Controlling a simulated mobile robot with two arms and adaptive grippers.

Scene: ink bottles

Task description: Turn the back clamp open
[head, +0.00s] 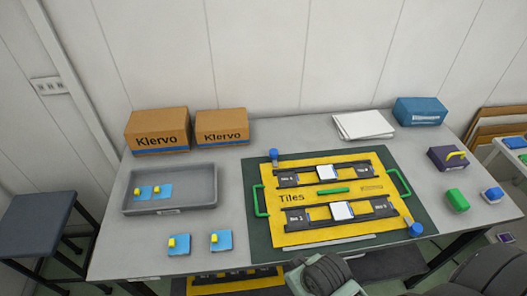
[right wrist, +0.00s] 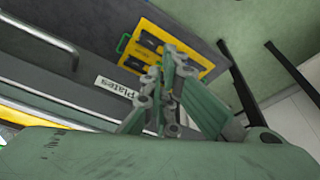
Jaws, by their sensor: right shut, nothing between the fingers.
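A yellow board (head: 325,232) labelled "Tiles" lies on a dark green mat (head: 258,234) on the table. A blue-knobbed clamp (head: 273,155) stands at its back left corner. Another blue-knobbed clamp (head: 416,230) is at its front right corner. How far either clamp is turned is too small to tell. My right gripper (right wrist: 172,60) shows in the right wrist view, shut and empty, and no clamp shows there. My left gripper is not in view.
Two Klervo boxes (head: 156,130) stand at the back left, behind a grey tray (head: 170,203). White sheets (head: 363,125) and a blue box (head: 420,111) are at the back right. The wrist view shows a "Plates" label (right wrist: 117,87) and a yellow board (right wrist: 203,55).

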